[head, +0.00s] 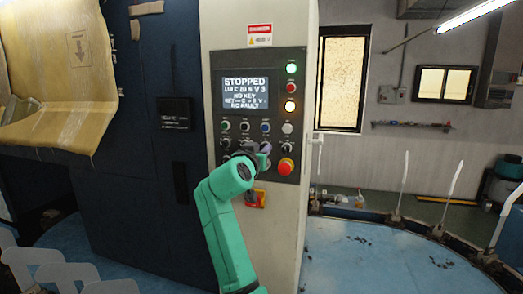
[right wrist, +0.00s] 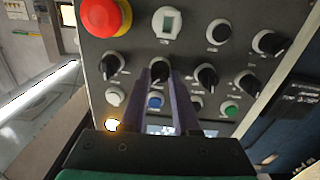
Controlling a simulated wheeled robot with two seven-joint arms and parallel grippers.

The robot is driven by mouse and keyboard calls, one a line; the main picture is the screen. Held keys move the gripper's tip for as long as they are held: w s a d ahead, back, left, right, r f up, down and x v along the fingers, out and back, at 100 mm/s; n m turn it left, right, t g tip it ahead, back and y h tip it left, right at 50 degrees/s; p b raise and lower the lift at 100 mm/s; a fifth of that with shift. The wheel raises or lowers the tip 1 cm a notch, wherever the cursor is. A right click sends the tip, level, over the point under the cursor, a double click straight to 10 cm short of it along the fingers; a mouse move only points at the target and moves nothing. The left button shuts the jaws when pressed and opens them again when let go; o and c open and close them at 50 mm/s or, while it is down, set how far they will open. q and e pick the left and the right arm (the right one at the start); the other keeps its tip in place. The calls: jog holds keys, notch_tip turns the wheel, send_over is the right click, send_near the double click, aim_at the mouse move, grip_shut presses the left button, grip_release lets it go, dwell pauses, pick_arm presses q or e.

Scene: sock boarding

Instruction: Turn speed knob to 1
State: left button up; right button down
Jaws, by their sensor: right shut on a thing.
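The control panel (head: 265,88) has a row of black knobs and a screen (head: 245,93) reading "STOPPED", with a line that seems to end in "V 3". My right gripper (right wrist: 162,82) is shut on a black knob (right wrist: 160,68), one finger on each side of its grip. This knob is second from the left in its row in the right wrist view. In the head view my right gripper (head: 258,155) covers part of the lower knobs. The knob labels are too small to read. My left gripper is not in view.
A red emergency stop button (head: 286,167) sits right of my right gripper; it also shows in the right wrist view (right wrist: 104,14). Other black knobs (right wrist: 207,76) (right wrist: 111,65) stand close on both sides.

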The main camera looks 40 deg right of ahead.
jog(key=n+p, duration=0.1)
jog(key=n, duration=0.8)
jog(key=shift+n, duration=0.4)
jog(key=n, duration=0.3)
jog(key=shift+n+p, duration=0.3)
jog(key=shift+p, duration=0.1)
jog(key=shift+n, duration=1.9)
jog(key=shift+w, duration=0.1)
jog(key=c, duration=0.9)
grip_release()
jog(key=shift+o, duration=1.2)
jog(key=shift+f, duration=0.15)
